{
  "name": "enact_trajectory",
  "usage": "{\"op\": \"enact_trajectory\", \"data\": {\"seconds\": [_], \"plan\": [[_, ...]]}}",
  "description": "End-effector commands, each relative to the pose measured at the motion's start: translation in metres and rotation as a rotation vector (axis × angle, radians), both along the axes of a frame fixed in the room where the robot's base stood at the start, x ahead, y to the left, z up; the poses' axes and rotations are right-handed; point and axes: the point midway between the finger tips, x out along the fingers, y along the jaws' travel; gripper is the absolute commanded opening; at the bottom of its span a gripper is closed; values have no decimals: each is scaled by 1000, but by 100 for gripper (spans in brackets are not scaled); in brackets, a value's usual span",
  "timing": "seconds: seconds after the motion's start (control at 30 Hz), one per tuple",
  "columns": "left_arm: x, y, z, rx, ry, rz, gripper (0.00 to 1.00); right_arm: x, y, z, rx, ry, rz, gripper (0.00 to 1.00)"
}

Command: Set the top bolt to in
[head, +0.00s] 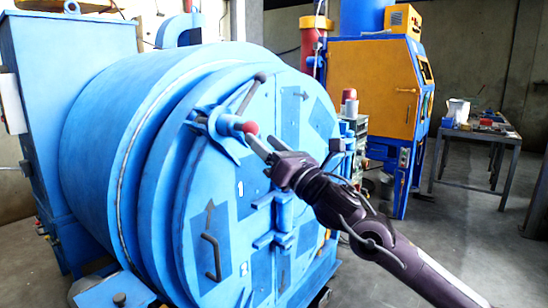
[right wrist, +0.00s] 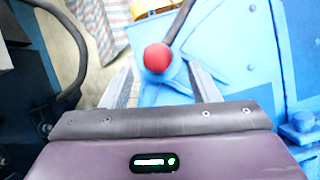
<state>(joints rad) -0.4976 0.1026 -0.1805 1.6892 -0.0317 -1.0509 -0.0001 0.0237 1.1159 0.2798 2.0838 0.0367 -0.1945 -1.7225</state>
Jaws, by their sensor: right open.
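The top bolt (head: 222,124) is on the upper left rim of the blue drum's round door (head: 213,192). It has a red ball knob (head: 250,127) and a dark rod running up to a dark end (head: 260,76). My right gripper (head: 262,146) is open at the knob, reaching in from the lower right. In the right wrist view the red knob (right wrist: 158,57) appears between the two fingers of the right gripper (right wrist: 162,75), with a gap on each side. I cannot tell whether a finger touches it. My left gripper is out of view.
A bent dark handle (head: 210,257) and hinge-like blue brackets (head: 275,238) stick out from the door. An orange and blue cabinet (head: 375,85) and a table (head: 475,135) stand behind on the right. The floor at the right is clear.

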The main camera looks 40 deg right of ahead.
Motion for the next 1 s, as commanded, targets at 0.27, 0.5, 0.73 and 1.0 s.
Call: {"op": "enact_trajectory", "data": {"seconds": [0.27,0.5,0.73,1.0], "plan": [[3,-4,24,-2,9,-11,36,-18,-4,-10,1,1,0,55],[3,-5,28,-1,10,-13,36,-21,-4,-10,0,0,-1,55],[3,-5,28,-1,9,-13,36,-21,-4,-10,0,0,-1,55],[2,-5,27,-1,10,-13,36,-16,-10,-24,49,33,-5,55]]}}
